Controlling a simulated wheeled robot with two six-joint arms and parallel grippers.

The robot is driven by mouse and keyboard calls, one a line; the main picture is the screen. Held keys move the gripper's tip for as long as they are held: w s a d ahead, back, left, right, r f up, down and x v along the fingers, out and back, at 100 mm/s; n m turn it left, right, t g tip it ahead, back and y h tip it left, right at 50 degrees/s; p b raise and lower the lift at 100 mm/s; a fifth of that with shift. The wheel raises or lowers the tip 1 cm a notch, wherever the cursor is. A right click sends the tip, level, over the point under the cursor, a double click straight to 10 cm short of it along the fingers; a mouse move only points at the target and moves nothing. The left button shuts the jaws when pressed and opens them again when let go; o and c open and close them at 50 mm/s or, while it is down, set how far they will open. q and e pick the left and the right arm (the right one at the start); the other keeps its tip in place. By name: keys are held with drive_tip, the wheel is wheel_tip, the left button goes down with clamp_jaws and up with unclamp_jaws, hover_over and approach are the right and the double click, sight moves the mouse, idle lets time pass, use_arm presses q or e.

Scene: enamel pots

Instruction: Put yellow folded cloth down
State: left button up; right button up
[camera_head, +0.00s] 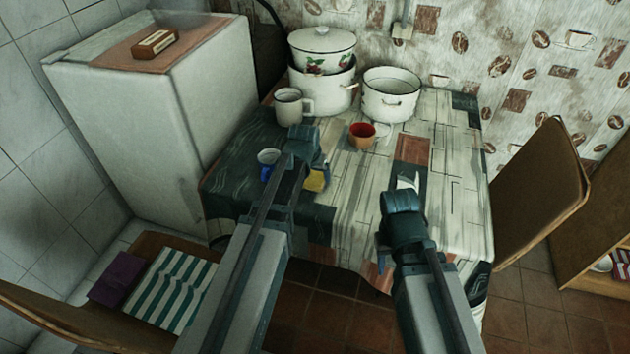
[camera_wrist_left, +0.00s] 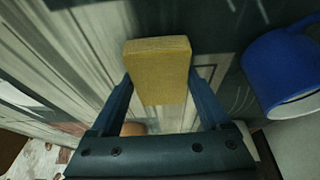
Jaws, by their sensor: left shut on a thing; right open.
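The yellow folded cloth (camera_head: 317,181) shows just beside my left gripper (camera_head: 306,168) in the head view, over the left part of the table. In the left wrist view the cloth (camera_wrist_left: 160,65) is a small upright block between the two fingers of my left gripper (camera_wrist_left: 160,88), which are shut on it. I cannot tell whether its lower edge touches the tablecloth. My right gripper (camera_head: 402,200) is open over the right-hand part of the table; its fingers are mostly hidden by its own body.
A grey-white mug (camera_head: 291,103), a red cup (camera_head: 361,136) and white enamel pots (camera_head: 390,98) stand further back. The table (camera_head: 450,160) is fairly clear at the right.

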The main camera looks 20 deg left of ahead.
use_arm(q)
drive_tip(key=shift+f, duration=0.1)
drive_tip(key=shift+f, duration=0.1)
drive_tip(key=shift+f, duration=0.15)
drive_tip(key=o, duration=1)
drive_tip(key=shift+r, duration=0.25)
